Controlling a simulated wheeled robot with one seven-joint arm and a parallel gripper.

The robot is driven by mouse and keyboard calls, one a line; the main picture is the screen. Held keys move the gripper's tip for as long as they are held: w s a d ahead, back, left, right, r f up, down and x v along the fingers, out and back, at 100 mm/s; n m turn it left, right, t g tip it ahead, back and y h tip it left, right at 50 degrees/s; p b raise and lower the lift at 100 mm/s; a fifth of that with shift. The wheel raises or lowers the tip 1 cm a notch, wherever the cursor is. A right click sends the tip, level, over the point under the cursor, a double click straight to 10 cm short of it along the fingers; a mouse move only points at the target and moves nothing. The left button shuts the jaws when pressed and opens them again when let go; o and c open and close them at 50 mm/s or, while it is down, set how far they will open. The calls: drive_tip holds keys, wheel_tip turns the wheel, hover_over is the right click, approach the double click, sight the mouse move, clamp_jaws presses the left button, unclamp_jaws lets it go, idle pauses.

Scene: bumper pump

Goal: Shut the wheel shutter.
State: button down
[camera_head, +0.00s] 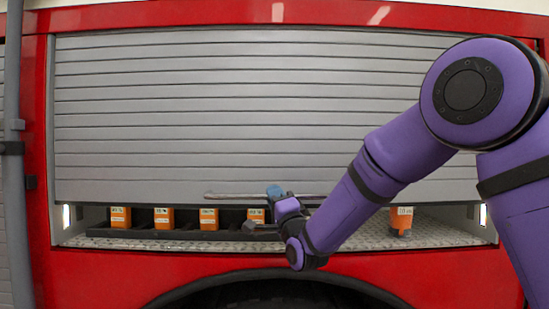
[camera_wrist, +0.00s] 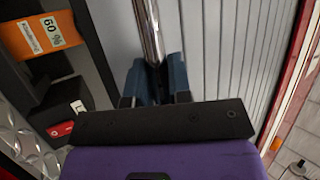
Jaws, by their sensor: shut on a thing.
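The wheel shutter (camera_head: 250,110) is a grey slatted roller shutter in a red vehicle side. It is mostly down, with a low gap left under its bottom edge. A thin metal bar handle (camera_head: 232,195) runs along its lower edge. My gripper (camera_head: 276,192) is at this bar, near the middle of the shutter. In the wrist view, the blue fingers of my gripper (camera_wrist: 158,80) are closed around the shiny bar (camera_wrist: 150,30). The shutter slats (camera_wrist: 235,55) show to the right of the fingers. My arm hides part of the bar and the lower right of the shutter.
Several orange boxes (camera_head: 164,217) stand in a dark rack (camera_head: 135,234) inside the gap. Another orange item (camera_head: 401,220) stands on the tread-plate floor (camera_head: 440,234) at right. A dark wheel arch (camera_head: 270,289) lies below. A grey vertical pipe (camera_head: 14,130) is at far left.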

wheel_tip(320, 180, down, 13)
idle(0.4)
drive_tip(key=c, duration=1.1)
unclamp_jaws()
drive_tip(key=shift+f, duration=0.1)
drive_tip(key=shift+o, duration=0.2)
drive_tip(key=v, duration=1)
drive_tip(key=shift+s+d, duration=0.25)
drive_tip(key=shift+s, duration=0.05)
